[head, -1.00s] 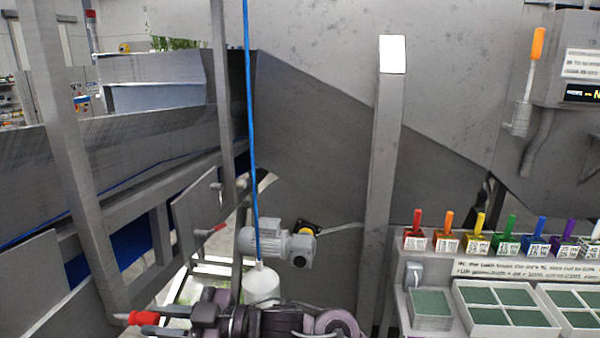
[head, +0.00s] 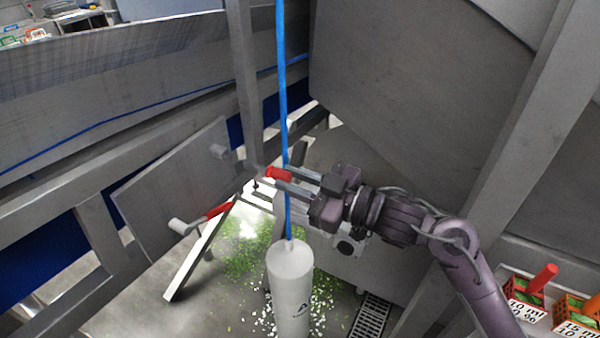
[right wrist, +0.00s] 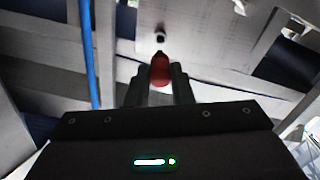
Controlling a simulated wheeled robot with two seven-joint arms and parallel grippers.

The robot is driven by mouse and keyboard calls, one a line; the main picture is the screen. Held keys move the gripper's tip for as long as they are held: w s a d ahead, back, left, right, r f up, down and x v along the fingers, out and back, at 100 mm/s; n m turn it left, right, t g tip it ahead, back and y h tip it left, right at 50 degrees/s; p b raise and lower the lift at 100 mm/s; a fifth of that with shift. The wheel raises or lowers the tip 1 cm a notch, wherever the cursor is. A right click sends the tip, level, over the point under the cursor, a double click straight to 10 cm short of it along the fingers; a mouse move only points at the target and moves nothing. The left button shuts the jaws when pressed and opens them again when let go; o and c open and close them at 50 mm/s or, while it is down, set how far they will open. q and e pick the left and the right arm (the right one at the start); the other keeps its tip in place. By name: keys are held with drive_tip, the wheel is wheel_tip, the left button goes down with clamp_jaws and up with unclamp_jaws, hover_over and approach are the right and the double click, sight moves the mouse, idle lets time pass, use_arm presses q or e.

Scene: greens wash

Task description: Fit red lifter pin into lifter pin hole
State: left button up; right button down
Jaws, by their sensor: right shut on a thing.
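My right gripper (head: 288,180) is shut on the red lifter pin (head: 278,173), held out sideways in front of the grey tilted plate. In the right wrist view the pin (right wrist: 160,72) sits between the two fingertips, its tip pointing away from me. Just beyond the tip is a small dark round spot (right wrist: 160,38) on a pale surface, perhaps the lifter pin hole; a gap seems to remain, but I cannot judge its depth. The tilted plate (head: 180,190) has a small grey fitting near its upper right edge. My left gripper is not in view.
A blue hose (head: 281,90) runs down close to the gripper to a white cylinder (head: 290,290). Grey frame beams surround the area. Green scraps (head: 250,250) litter the floor.

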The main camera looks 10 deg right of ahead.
sight(275, 172)
drive_tip(key=shift+w+d, duration=0.1)
drive_tip(key=shift+s+r, duration=0.2)
drive_tip(key=shift+s, duration=0.1)
drive_tip(key=shift+w+a+f, duration=0.1)
drive_tip(key=shift+w+a, duration=0.1)
drive_tip(key=shift+w, duration=0.05)
drive_tip(key=shift+w+a, duration=0.35)
drive_tip(key=shift+a, duration=0.1)
drive_tip(key=shift+x, duration=0.75)
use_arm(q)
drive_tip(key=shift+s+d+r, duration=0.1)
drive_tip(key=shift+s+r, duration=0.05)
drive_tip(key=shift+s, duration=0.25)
use_arm(e)
drive_tip(key=shift+x, duration=1.35)
use_arm(q)
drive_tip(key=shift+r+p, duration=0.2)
drive_tip(key=shift+p, duration=0.2)
use_arm(e)
drive_tip(key=shift+s+d, duration=0.1)
